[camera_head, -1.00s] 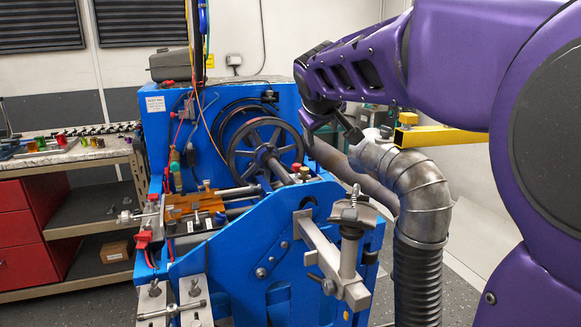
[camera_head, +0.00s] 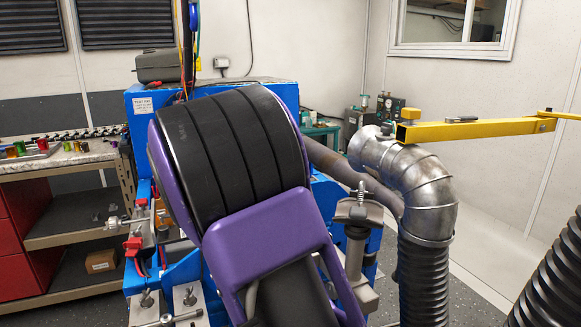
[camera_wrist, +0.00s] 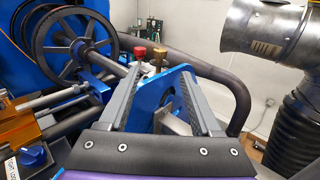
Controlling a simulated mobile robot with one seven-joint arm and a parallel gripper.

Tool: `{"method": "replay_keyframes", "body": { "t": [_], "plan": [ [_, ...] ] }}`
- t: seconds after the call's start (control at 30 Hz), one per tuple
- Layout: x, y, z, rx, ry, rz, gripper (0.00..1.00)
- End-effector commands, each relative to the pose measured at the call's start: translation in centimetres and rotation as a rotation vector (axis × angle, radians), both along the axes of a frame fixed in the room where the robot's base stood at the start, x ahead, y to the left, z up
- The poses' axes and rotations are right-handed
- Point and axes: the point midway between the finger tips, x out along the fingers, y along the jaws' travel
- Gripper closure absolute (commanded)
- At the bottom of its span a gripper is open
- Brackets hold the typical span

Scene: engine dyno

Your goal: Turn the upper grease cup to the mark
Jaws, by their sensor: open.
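Two small cups stand side by side beyond my fingertips in the wrist view, one with a red cap (camera_wrist: 140,53) and one brass-coloured (camera_wrist: 160,56). I cannot tell which is the upper grease cup, and no mark is legible. My gripper (camera_wrist: 161,70) is open, its two grey fingers spread and apart, with nothing held between them. The cups appear between the fingertips and beyond them; no contact shows. In the head view my purple arm covers the cups and the gripper.
The blue dyno frame (camera_wrist: 178,88) rises between my fingers. A spoked wheel (camera_wrist: 75,45) and shafts lie left. A metal exhaust duct (camera_head: 423,190) with black hose and a yellow beam (camera_head: 470,131) stand right. A bench (camera_head: 75,155) is at left.

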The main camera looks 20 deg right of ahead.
Motion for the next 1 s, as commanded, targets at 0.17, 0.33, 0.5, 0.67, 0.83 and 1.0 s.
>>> {"method": "replay_keyframes", "body": {
  "t": [0.17, 0.33, 0.5, 0.67, 0.83, 1.0],
  "plan": [
    [1.6, -1.9, -0.1, -0.002, -0.001, -0.002, 0.35],
    [4.1, -4.7, 0.0, -0.002, -0.003, -0.004, 0.35],
    [6.6, -7.5, 0.0, 0.0, -0.003, -0.003, 0.35],
    [8.8, -9.9, 0.0, 0.0, -0.003, -0.002, 0.35],
    [10.5, -11.7, 0.0, 0.001, -0.003, -0.002, 0.35],
    [11.3, -12.6, 0.1, 0.003, -0.003, 0.0, 0.35]
  ]
}}
